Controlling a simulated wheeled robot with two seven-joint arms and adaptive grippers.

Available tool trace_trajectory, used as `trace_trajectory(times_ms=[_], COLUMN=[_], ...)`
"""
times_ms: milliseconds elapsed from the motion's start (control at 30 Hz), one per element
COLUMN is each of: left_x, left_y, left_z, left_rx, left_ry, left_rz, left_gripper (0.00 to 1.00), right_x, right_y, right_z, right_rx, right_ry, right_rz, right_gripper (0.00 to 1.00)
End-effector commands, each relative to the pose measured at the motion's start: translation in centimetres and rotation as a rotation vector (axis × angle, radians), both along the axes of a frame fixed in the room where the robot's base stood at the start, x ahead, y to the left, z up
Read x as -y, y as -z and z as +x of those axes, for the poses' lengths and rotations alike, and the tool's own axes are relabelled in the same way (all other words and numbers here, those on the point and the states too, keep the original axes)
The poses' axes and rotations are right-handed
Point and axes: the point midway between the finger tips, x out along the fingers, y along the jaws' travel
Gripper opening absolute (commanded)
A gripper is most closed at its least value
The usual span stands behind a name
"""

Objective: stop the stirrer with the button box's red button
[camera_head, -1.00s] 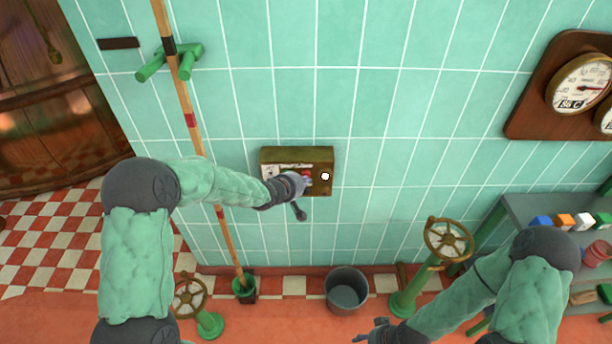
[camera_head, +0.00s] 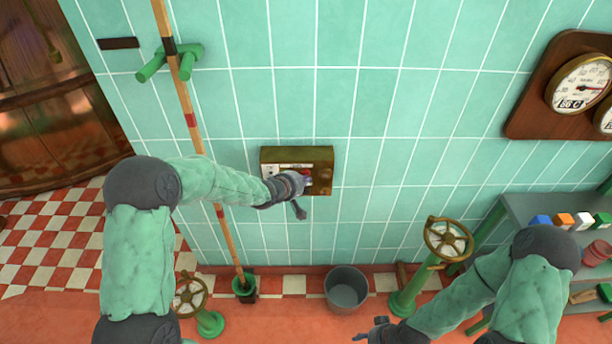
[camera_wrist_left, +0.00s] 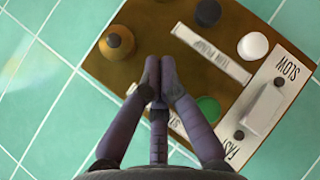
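The brass button box (camera_head: 297,153) is on the tiled wall. In the left wrist view the box (camera_wrist_left: 190,70) shows a white button (camera_wrist_left: 253,46), a green button (camera_wrist_left: 208,108), a dark knob (camera_wrist_left: 208,12), an amber lamp (camera_wrist_left: 117,42) and a slider marked SLOW and FAST (camera_wrist_left: 265,108). The red button is not seen in the wrist view, where my fingers cover part of the box. My left gripper (camera_wrist_left: 158,68) is shut and empty, its fingertips together at the box face; contact cannot be told. My right gripper (camera_head: 372,330) is low, away from the box; its finger state is unclear.
A long wooden pole (camera_head: 188,105) stands left of the box. A grey bucket (camera_head: 346,289) and a green valve stand with a brass wheel (camera_head: 449,239) are below. A shelf (camera_head: 535,208) with coloured blocks is at right, under a gauge panel (camera_head: 530,110).

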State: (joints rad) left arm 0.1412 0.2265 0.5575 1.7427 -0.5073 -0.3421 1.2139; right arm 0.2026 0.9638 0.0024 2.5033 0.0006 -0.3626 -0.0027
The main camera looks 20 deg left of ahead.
Motion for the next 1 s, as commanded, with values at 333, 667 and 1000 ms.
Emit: trace_trajectory(times_ms=[333, 667, 1000], left_x=[0.4, 0.4, 1.2], left_y=[0.0, 0.0, 0.0], left_z=[-1.4, -1.6, -4.2], left_rx=[0.000, 0.000, 0.001], left_ry=[0.000, 0.000, 0.001], left_rz=[0.000, 0.000, 0.000], left_gripper=[0.00, 0.00, 0.00], right_x=[0.0, 0.0, 0.0], right_y=[0.2, 0.3, 0.7], right_z=[0.0, 0.0, 0.0], right_rx=[0.000, 0.000, 0.000], right_ry=[0.000, 0.000, 0.000], right_rz=[0.000, 0.000, 0.000], right_gripper=[0.49, 0.49, 0.49])
